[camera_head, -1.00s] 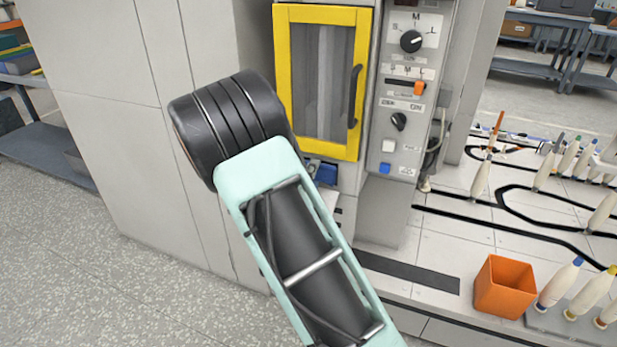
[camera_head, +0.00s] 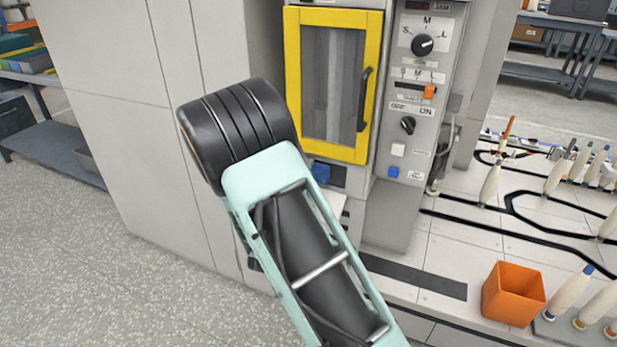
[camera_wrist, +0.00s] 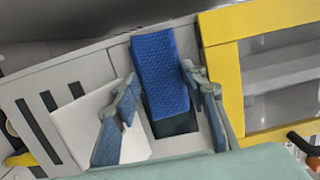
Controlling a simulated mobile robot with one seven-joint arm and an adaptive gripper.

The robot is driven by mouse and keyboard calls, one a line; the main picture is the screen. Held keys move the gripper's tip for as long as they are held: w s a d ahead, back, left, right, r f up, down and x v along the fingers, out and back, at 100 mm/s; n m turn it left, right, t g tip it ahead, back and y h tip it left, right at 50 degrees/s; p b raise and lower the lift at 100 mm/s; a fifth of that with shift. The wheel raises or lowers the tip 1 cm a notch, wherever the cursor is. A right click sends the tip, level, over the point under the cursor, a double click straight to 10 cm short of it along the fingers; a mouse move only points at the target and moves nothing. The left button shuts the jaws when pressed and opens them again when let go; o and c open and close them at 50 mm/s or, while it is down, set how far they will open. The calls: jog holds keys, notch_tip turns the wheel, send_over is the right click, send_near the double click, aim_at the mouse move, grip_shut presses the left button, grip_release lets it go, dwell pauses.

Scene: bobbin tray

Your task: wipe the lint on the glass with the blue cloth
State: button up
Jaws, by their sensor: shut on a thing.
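The blue cloth (camera_wrist: 160,72) is a ribbed, roughly rectangular piece in the wrist view, between the blue-padded fingers of my gripper (camera_wrist: 163,92). My gripper is shut on it. The glass (camera_head: 328,85) is a grey pane in a yellow-framed door (camera_head: 367,90) with a dark handle; it also shows in the wrist view (camera_wrist: 280,62), to the right of the cloth and apart from it. In the head view my arm hides the fingers; a small blue patch shows below the door, and I cannot tell if it is cloth or pad. I cannot make out lint.
Right of the door is a control panel (camera_head: 418,85) with knobs and an orange slider. An orange bin (camera_head: 513,294) and several bobbins (camera_head: 568,292) stand on the bench at the right. The floor (camera_head: 130,270) at the left is clear.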

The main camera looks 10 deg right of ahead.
jog(key=shift+a+v, duration=0.2)
jog(key=shift+v, duration=1.25)
jog(key=shift+a+v, duration=0.15)
jog(key=shift+v, duration=1.3)
jog(key=shift+w, duration=0.15)
jog(key=shift+a+v, duration=0.2)
jog(key=shift+v, duration=1.25)
jog(key=shift+w, duration=0.15)
